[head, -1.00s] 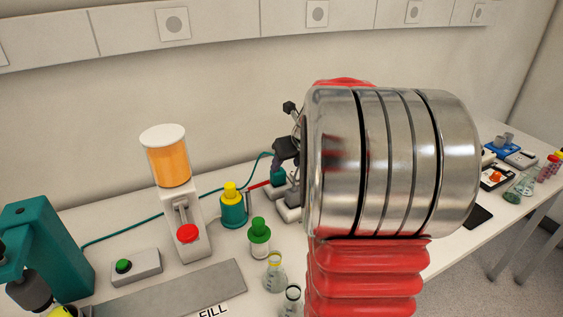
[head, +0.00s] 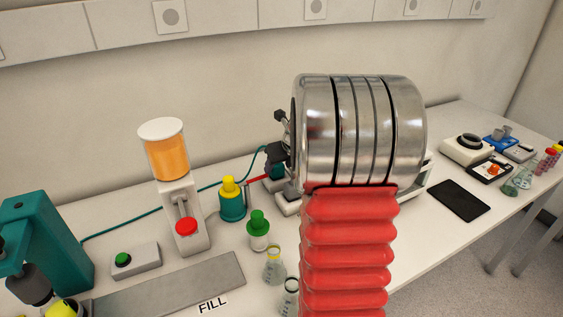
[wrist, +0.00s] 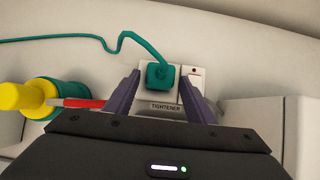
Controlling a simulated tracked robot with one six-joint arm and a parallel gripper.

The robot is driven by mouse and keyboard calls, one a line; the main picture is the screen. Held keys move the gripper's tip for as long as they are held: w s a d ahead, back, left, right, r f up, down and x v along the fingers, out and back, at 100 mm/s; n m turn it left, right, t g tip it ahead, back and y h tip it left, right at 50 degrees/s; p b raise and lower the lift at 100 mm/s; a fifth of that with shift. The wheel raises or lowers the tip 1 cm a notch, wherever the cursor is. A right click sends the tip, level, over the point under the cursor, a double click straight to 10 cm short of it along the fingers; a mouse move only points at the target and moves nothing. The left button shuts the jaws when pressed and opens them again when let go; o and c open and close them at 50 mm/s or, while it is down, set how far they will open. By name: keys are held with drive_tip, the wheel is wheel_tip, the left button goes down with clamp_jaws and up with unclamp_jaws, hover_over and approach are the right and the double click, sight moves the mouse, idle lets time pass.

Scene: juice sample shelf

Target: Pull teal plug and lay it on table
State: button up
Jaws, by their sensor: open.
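The teal plug (wrist: 160,75) sits in a white socket block labelled TIGHTENER (wrist: 165,104) in the wrist view, with its teal cable running off to the left. In the head view the plug (head: 274,172) shows just past my gripper (head: 279,156), partly covered by it. In the wrist view my gripper (wrist: 162,92) is open, its two purple fingers on either side of the plug and block. I cannot tell whether the fingers touch the plug. The white table (head: 420,240) has bare surface at the right.
A yellow-topped teal bottle (head: 231,203) with a red part beside it stands close left of the plug. A green-capped bottle (head: 258,232) and small flasks (head: 274,266) stand nearer. A juice dispenser (head: 181,200) is further left. A black tablet (head: 459,201) lies at right.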

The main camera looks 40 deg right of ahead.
drive_tip(key=shift+x, duration=1)
drive_tip(key=c, duration=1.2)
drive_tip(key=shift+o, duration=0.2)
drive_tip(key=shift+r, duration=0.95)
drive_tip(key=shift+r, duration=0.35)
drive_tip(key=shift+r, duration=0.65)
drive_tip(key=shift+r, duration=0.3)
